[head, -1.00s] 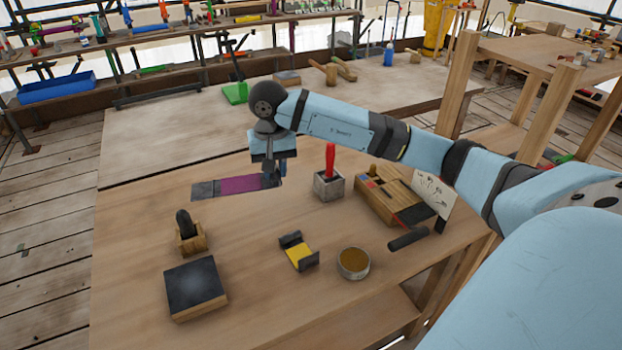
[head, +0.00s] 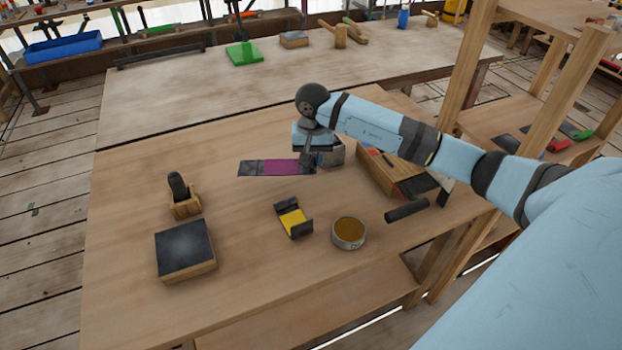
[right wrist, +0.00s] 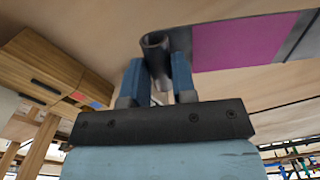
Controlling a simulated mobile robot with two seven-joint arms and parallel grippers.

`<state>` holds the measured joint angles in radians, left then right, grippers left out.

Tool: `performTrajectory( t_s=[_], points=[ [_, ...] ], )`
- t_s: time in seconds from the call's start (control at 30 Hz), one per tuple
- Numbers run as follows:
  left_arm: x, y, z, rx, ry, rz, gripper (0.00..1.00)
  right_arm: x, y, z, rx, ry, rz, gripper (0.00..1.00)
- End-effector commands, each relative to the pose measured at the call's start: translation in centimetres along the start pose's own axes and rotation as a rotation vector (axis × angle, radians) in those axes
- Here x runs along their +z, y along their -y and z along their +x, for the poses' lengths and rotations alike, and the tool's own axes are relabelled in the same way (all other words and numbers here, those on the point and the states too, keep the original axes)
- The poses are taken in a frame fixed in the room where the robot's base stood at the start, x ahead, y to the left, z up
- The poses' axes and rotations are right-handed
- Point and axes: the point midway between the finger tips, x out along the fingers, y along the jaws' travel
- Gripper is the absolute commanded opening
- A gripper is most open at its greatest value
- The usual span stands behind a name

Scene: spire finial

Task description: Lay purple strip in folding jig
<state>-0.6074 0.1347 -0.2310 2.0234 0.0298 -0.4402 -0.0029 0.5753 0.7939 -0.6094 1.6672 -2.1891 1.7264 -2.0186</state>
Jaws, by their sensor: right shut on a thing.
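The purple strip (head: 284,168) has dark grey ends and lies level in the head view; it also shows in the right wrist view (right wrist: 238,42). My right gripper (head: 312,162) is shut at its right end, and in the right wrist view the fingers (right wrist: 158,82) close around a dark round tube-like part (right wrist: 156,45) at that end. I cannot tell how high the strip is above the bench. A small yellow-bedded piece with dark upright ends (head: 293,221), seemingly the folding jig, stands empty, nearer than the strip. My left gripper is out of view.
A round tin (head: 348,234) stands right of the jig, with a black rod (head: 407,210) beyond. A dark-topped block (head: 185,252) and a wooden holder (head: 184,207) stand left. A grey box (head: 336,152) and a wooden box (head: 372,177) are near my gripper.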

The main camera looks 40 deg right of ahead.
Motion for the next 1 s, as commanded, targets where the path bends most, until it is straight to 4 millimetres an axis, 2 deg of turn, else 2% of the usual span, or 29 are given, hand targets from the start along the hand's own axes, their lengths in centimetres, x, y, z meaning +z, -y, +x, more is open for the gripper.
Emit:
performTrajectory(
  t_s=[0.1,0.37,0.6,1.0],
  points=[
    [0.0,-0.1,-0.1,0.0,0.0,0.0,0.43,0.0,0.0,2.4,-0.001,0.002,0.002,0.0],
    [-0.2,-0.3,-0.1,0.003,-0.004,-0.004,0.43,-0.1,0.0,4.5,-0.002,-0.001,0.001,0.0],
    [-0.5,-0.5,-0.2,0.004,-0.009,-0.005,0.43,0.0,0.0,7.9,-0.001,0.0,0.001,0.0],
    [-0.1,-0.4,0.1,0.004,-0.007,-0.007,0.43,-0.1,-0.1,8.7,0.0,-0.003,-0.001,0.0]
  ],
)
